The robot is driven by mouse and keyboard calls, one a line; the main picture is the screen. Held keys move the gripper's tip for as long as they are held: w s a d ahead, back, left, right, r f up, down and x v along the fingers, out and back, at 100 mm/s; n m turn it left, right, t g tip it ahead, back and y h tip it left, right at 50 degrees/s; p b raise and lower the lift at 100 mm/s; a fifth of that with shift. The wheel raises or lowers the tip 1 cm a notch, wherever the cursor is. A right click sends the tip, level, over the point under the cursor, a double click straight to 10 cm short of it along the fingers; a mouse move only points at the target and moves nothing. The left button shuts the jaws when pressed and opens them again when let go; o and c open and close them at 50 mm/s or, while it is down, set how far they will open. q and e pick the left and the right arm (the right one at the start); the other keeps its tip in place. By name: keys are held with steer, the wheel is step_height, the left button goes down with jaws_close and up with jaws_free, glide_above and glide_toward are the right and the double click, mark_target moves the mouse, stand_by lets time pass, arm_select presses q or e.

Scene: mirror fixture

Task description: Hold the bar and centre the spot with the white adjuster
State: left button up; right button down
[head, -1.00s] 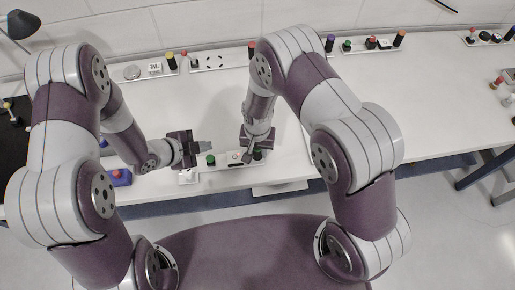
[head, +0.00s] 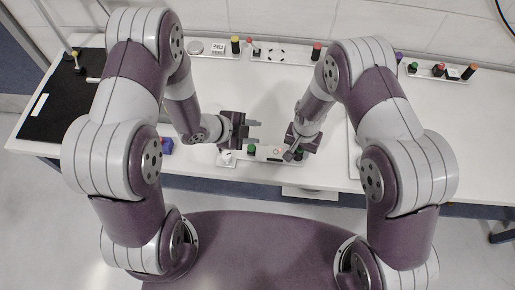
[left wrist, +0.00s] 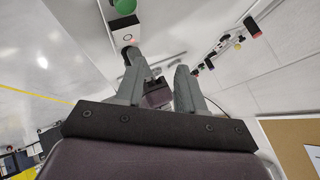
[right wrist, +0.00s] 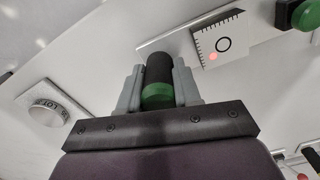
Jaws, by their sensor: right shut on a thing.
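A white bar (head: 240,161) lies near the front table edge. It carries a white knob (head: 227,157), a green knob (head: 252,149), a target plate (head: 277,152) and a black post with a green band (right wrist: 158,78). My right gripper (head: 297,150) is shut on that post. In the right wrist view the plate (right wrist: 208,38) shows a black ring with a red spot outside its centre, at its lower left. My left gripper (head: 256,132) is open and empty, just behind the green knob. The left wrist view also shows the green knob (left wrist: 124,6) and plate (left wrist: 121,26).
More strips with coloured knobs stand along the back wall, such as one with a red knob (head: 317,50). A black mat (head: 60,110) lies at the left. A small blue block (head: 167,144) sits left of the bar. The table between bar and back strips is mostly clear.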

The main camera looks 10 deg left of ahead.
arm_select(q)
steer(key=shift+o, duration=1.1)
steer(key=shift+n+t+y, duration=0.5)
steer(key=shift+t+y, duration=0.1)
steer(key=shift+y, duration=0.1)
steer(key=w+r, duration=0.1)
steer(key=w, duration=0.1)
steer(key=w+r, duration=0.2)
steer(key=n+g+y, duration=0.6)
steer(key=n+g, duration=0.1)
steer(key=n, duration=1.6)
glide_above(227, 154)
step_height(227, 154, down, 11)
steer(key=shift+s, duration=0.1)
steer(key=c, duration=1.1)
